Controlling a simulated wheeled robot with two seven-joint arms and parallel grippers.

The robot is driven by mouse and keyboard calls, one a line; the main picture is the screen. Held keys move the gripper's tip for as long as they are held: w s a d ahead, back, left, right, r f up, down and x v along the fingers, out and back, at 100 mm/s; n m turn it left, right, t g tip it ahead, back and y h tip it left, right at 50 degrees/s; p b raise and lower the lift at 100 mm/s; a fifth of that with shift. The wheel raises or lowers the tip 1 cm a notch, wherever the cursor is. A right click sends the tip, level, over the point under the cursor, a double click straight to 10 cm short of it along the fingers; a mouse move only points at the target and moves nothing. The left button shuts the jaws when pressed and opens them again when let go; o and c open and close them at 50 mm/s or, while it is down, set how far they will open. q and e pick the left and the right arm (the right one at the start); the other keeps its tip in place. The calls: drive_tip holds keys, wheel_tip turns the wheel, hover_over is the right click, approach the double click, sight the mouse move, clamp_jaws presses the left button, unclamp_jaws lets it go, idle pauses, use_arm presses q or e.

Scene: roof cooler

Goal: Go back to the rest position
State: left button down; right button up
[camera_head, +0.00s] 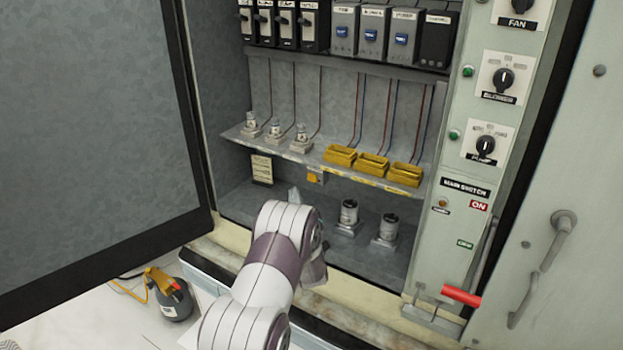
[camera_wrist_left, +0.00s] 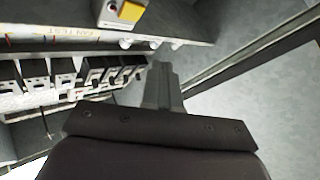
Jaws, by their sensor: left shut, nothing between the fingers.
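My left arm comes up from the bottom of the head view and reaches into the lower part of the open cabinet. My left gripper (camera_wrist_left: 162,72) is shut and empty, its grey fingers together in the left wrist view. In the head view the white and mauve wrist hides most of the gripper. My right gripper is in neither view.
The shelf (camera_head: 270,145) above my wrist bears yellow holders (camera_head: 372,165). Two cylindrical parts (camera_head: 348,214) stand right of my wrist. The open door (camera_head: 95,130) fills the left. A red-handled lever (camera_head: 461,296) juts out at right. A dark bottle (camera_head: 176,304) stands below left.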

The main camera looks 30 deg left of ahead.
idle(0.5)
use_arm(q)
drive_tip(key=s+d+f+m+g+h, duration=0.1)
drive_tip(key=d+f+m+g+h, duration=0.1)
drive_tip(key=f+h, duration=0.35)
drive_tip(key=s+d+f+m+g+h, duration=0.1)
drive_tip(key=d+f+m+g+h, duration=0.15)
drive_tip(key=f, duration=0.55)
drive_tip(key=s+d+f+m+g+h, duration=0.2)
drive_tip(key=s+d+g, duration=0.2)
drive_tip(key=s+d, duration=0.1)
drive_tip(key=s+d+r+m+g+h, duration=0.1)
drive_tip(key=s+d+r+m+g, duration=0.1)
drive_tip(key=s, duration=0.6)
drive_tip(key=s+d+r+m+g+h, duration=0.1)
drive_tip(key=s+d+r+m+g, duration=0.1)
drive_tip(key=s+d+r, duration=0.3)
drive_tip(key=s+d+r+m+g+h, duration=0.1)
drive_tip(key=s+d+r+m+g, duration=0.1)
drive_tip(key=s, duration=1.1)
drive_tip(key=shift+s+d+r+m+g, duration=0.2)
drive_tip(key=shift+d+r+m+g, duration=0.2)
drive_tip(key=shift+d+r, duration=0.55)
drive_tip(key=shift+d+f, duration=0.15)
drive_tip(key=shift+f, duration=0.1)
